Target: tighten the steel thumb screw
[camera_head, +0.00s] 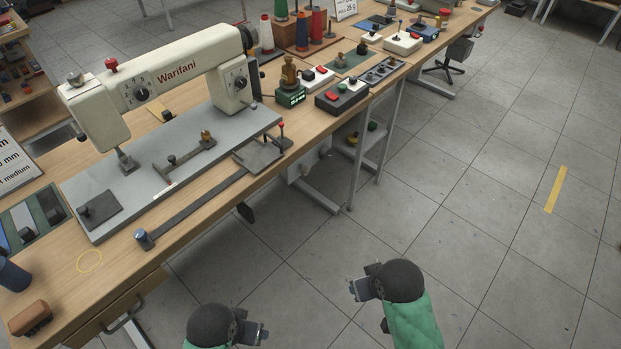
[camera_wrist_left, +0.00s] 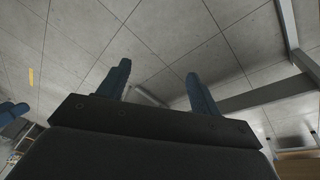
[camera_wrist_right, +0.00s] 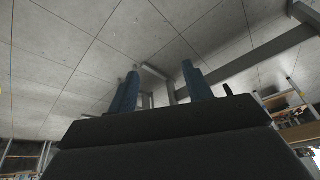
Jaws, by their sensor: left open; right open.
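A cream sewing machine (camera_head: 180,75) marked Warifani stands on a grey bed plate (camera_head: 130,205) on the wooden bench. A dark guide bar (camera_head: 188,152) lies on the plate, with a small brass-coloured knob (camera_head: 207,136) at its right end and a small dark upright part (camera_head: 172,161) at its left end. I cannot tell for sure which small part is the steel thumb screw. My left gripper (camera_head: 258,333) and right gripper (camera_head: 357,289) are in front of the bench, away from the machine. Both are open and empty, as the left wrist view (camera_wrist_left: 157,80) and right wrist view (camera_wrist_right: 160,80) show.
A long dark strip (camera_head: 200,202) with a blue-grey end knob (camera_head: 143,239) runs along the bench's front edge. A brown block (camera_head: 30,318) sits at the near left. Control boxes (camera_head: 341,95) and thread spools (camera_head: 302,30) stand farther back.

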